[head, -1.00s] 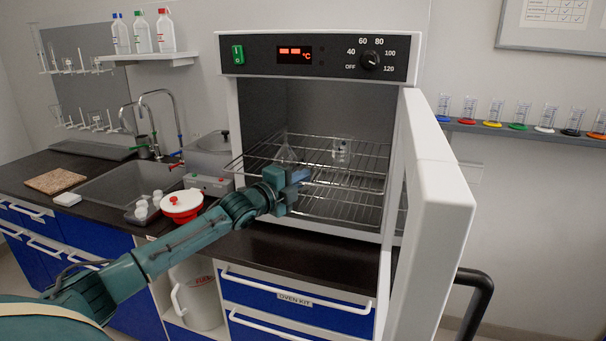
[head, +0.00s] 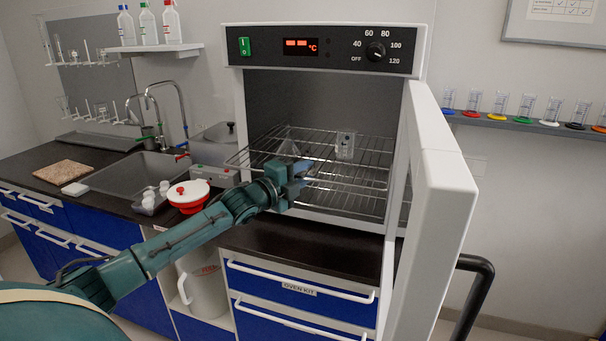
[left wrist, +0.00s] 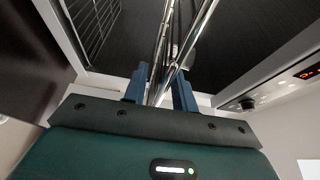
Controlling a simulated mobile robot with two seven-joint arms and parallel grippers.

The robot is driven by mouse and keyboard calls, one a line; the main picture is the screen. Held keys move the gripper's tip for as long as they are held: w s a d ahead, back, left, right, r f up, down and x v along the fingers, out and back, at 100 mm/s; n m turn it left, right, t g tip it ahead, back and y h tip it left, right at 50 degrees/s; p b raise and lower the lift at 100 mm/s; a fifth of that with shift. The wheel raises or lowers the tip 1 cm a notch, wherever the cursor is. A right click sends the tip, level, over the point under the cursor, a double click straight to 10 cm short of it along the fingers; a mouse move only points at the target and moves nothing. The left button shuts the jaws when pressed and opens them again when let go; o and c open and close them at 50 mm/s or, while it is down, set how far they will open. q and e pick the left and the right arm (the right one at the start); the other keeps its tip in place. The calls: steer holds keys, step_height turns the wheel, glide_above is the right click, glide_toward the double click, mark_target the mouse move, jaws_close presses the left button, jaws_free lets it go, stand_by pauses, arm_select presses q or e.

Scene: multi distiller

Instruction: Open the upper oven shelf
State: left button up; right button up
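The oven (head: 322,50) stands with its door (head: 445,200) swung open to the right. Inside is the upper wire shelf (head: 375,160), with a small glass vessel (head: 345,146) and a partly hidden glass flask (head: 289,148) on it. The lower shelf (head: 350,198) lies beneath. My left gripper (head: 301,178) is at the front of the shelves, left of centre, its two fingers apart. In the left wrist view, the left gripper (left wrist: 160,88) has chrome shelf rods running between its fingers; contact is unclear. My right gripper is out of view.
The counter (head: 290,240) runs below the oven, above the blue oven kit drawers (head: 300,275). A red pot with a white lid (head: 189,192), a sink (head: 135,175) and a tap stand to the left. The open door bounds the room on the right.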

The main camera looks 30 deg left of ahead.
arm_select(q)
steer(key=shift+s+a+f, duration=0.1)
steer(key=shift+s+f, duration=0.05)
steer(key=shift+s, duration=0.3)
steer(key=s+a+b, duration=0.1)
steer(key=s+b, duration=0.1)
steer(key=s, duration=1)
steer(key=shift+a+b, duration=0.35)
steer(key=shift+a, duration=0.05)
steer(key=s+d+f+n+g+p, duration=0.15)
steer(key=s+d+f+n, duration=0.25)
steer(key=f, duration=0.6)
steer(key=s+d+f+n+g, duration=0.2)
steer(key=s+d+f+n, duration=0.2)
steer(key=f, duration=0.6)
steer(key=s+d+f+n+g, duration=0.1)
steer(key=s+d+f+n, duration=0.2)
steer(key=d, duration=0.3)
steer(key=s+d+f+n+g, duration=0.1)
steer(key=s+d+f+n, duration=0.2)
steer(key=s+d, duration=0.2)
steer(key=s+d+f+n+g+p, duration=0.1)
steer(key=s+d+f+n, duration=0.1)
steer(key=s+d+f, duration=0.2)
steer(key=s+d, duration=0.1)
steer(key=d, duration=0.2)
steer(key=shift+d+n+g+h, duration=0.3)
steer(key=shift+d+n+g, duration=0.05)
steer(key=shift+d+n, duration=0.05)
